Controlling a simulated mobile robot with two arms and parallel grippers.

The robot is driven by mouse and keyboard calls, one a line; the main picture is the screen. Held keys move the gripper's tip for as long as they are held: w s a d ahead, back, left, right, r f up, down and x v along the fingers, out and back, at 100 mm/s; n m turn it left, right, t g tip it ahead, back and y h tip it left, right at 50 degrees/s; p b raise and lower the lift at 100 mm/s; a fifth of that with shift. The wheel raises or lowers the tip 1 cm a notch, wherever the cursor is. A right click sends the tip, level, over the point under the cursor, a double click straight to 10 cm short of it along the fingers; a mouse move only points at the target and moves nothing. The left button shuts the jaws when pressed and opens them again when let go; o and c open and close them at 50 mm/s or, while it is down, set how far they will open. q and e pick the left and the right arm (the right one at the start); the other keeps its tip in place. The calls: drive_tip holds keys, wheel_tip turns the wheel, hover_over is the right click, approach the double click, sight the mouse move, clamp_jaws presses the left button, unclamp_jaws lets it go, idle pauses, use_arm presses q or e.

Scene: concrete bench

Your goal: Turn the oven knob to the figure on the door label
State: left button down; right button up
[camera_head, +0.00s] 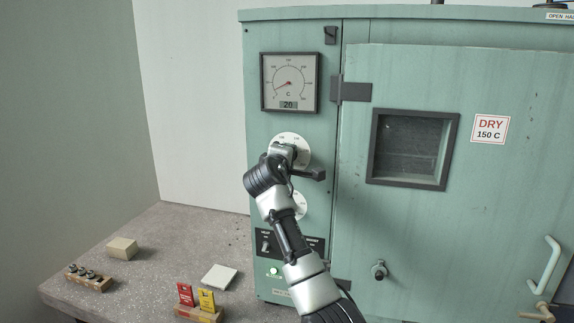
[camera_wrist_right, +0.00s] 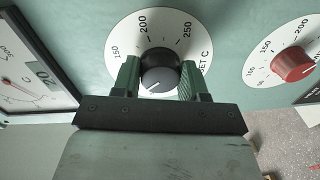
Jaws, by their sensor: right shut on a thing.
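The oven (camera_head: 400,225) is a pale green cabinet. Its door label (camera_head: 490,129) reads "DRY 150 C". The set knob (camera_wrist_right: 160,72) is dark grey with a white mark, on a white dial (camera_wrist_right: 128,38) showing 150, 200 and 250. In the right wrist view the mark points to the lower left, away from the 150. My right gripper (camera_head: 287,150) covers most of the dial (camera_head: 302,141) in the head view. Its two green fingers (camera_wrist_right: 160,80) are shut on the knob, one on each side. My left gripper is in neither view.
A gauge (camera_head: 289,83) above the knob has a display reading 20. A red knob (camera_wrist_right: 293,64) on a second dial is close by. On the bench (camera_head: 140,270) are a beige block (camera_head: 121,248), a white tile (camera_head: 219,277) and red and yellow tags (camera_head: 206,300).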

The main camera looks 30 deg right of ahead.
drive_tip(key=shift+w+f+m+t+y+b, duration=0.1)
drive_tip(key=shift+f+m+t+y+b, duration=0.1)
drive_tip(key=shift+m+b, duration=2.2)
drive_tip(key=shift+f+m+t+y+b, duration=0.15)
drive_tip(key=shift+m+b, duration=1)
drive_tip(key=shift+m, duration=2.45)
drive_tip(key=o, duration=0.9)
drive_tip(key=shift+o, duration=0.2)
drive_tip(key=shift+r, duration=0.1)
drive_tip(key=shift+a, duration=0.1)
